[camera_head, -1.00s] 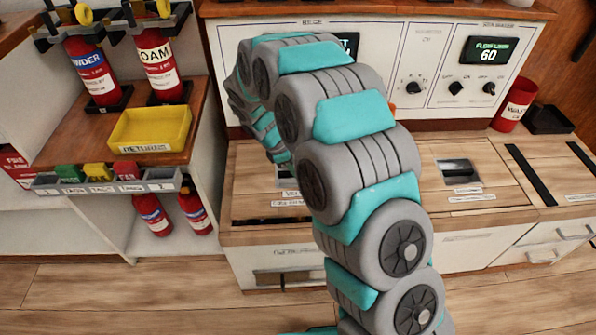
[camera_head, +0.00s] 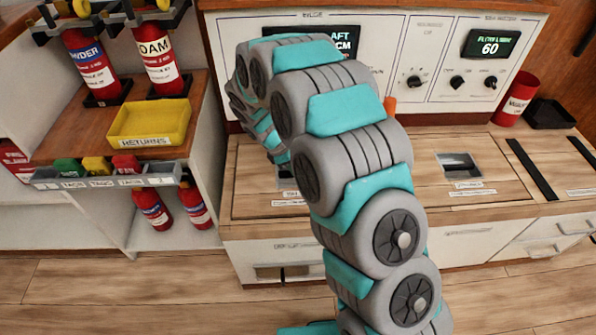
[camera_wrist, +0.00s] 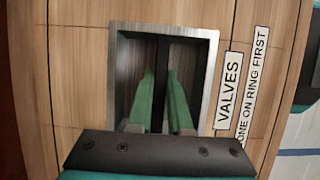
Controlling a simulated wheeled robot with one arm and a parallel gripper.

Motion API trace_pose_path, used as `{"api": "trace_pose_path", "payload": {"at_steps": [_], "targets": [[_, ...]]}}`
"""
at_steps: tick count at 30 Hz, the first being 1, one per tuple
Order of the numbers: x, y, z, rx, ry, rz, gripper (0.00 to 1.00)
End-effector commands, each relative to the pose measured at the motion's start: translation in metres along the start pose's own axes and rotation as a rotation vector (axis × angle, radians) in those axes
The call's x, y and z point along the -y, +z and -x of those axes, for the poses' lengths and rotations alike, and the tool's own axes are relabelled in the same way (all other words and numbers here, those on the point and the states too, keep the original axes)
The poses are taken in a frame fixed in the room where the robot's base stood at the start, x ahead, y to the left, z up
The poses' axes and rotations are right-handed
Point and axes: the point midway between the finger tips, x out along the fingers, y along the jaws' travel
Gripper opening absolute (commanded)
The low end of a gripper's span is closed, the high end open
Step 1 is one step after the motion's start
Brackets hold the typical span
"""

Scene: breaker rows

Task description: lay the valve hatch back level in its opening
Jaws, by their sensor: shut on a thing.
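The valve hatch (camera_head: 253,185) is a wooden panel in the counter top, partly hidden behind my arm in the head view. It looks level or nearly so there; a small height difference cannot be told. In the wrist view the hatch (camera_wrist: 82,75) has a metal-framed recess with a dark ring bar (camera_wrist: 162,52) across it, beside a label (camera_wrist: 228,92) reading VALVES. My gripper (camera_wrist: 160,73) has its green fingers down in the recess, shut on the ring bar. The head view hides my gripper behind the arm.
A second hatch with a recessed pull (camera_head: 459,163) lies to the right, near black strips (camera_head: 531,169). The control panel (camera_head: 395,50) stands behind the counter. A shelf with a yellow tray (camera_head: 150,123) and extinguishers is at left. A red bin (camera_head: 516,99) stands at back right.

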Motion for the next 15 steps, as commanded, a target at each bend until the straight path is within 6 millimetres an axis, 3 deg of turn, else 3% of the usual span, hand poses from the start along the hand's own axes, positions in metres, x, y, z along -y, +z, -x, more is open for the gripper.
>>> {"api": "trace_pose_path", "payload": {"at_steps": [10, 11, 15], "targets": [[-0.0003, -0.0028, -0.0078, 0.001, 0.001, -0.001, 0.00], [-0.0004, -0.0027, -0.0072, 0.000, 0.001, -0.001, 0.21], [-0.0002, -0.0027, -0.0073, 0.000, 0.001, -0.001, 0.37]]}}
